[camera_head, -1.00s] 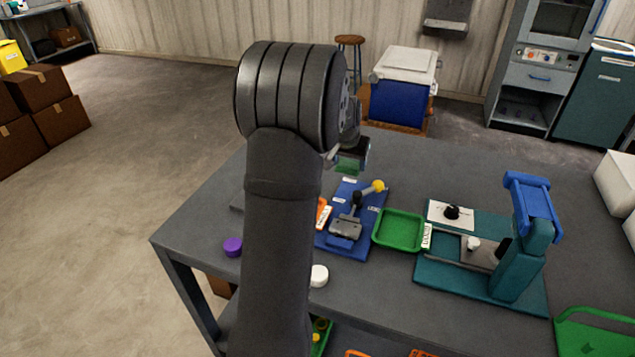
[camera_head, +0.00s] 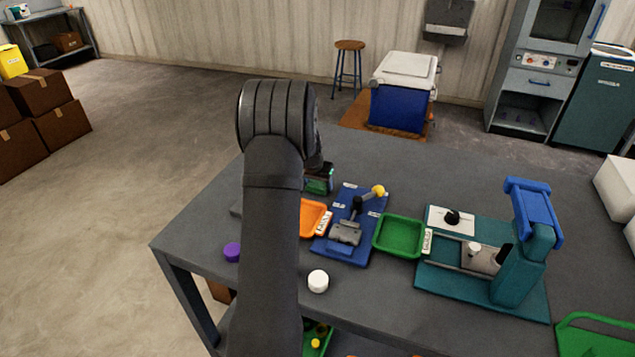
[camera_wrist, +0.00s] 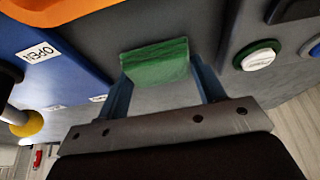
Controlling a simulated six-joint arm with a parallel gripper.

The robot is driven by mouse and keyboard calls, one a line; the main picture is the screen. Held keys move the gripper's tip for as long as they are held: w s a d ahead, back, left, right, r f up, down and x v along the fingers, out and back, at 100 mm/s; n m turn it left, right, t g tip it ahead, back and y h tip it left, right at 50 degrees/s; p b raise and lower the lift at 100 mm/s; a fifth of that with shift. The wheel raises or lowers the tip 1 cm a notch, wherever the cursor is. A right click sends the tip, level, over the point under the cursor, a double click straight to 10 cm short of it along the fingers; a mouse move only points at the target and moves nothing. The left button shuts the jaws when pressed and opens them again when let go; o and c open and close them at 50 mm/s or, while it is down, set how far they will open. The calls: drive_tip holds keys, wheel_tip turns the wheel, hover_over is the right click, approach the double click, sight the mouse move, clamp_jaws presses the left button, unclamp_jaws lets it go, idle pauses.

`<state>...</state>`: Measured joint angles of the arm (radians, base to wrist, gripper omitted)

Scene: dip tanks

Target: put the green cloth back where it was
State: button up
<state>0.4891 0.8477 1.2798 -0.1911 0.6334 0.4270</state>
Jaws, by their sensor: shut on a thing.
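The green cloth (camera_wrist: 155,62) is between the two blue fingers of my gripper (camera_wrist: 160,80) in the wrist view. The gripper is shut on it, and the cloth's folded edge faces the camera. In the head view my gripper (camera_head: 319,180) is low over the table, behind the orange tray and left of the blue lever base. A bit of green cloth (camera_head: 318,187) shows below it. My arm hides part of that area. I cannot tell whether the cloth touches the table.
The orange tray (camera_head: 313,217), blue lever base (camera_head: 345,248) and green tray (camera_head: 401,237) stand close together. A teal press (camera_head: 520,265) is at the right. A purple cap (camera_head: 232,252) and white cap (camera_head: 318,281) are near the front edge. The back of the table (camera_head: 430,170) is clear.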

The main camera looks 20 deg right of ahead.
drive_tip(key=shift+f, duration=0.15)
drive_tip(key=o, duration=0.9)
drive_tip(key=shift+o, duration=0.2)
drive_tip(key=v, duration=1.2)
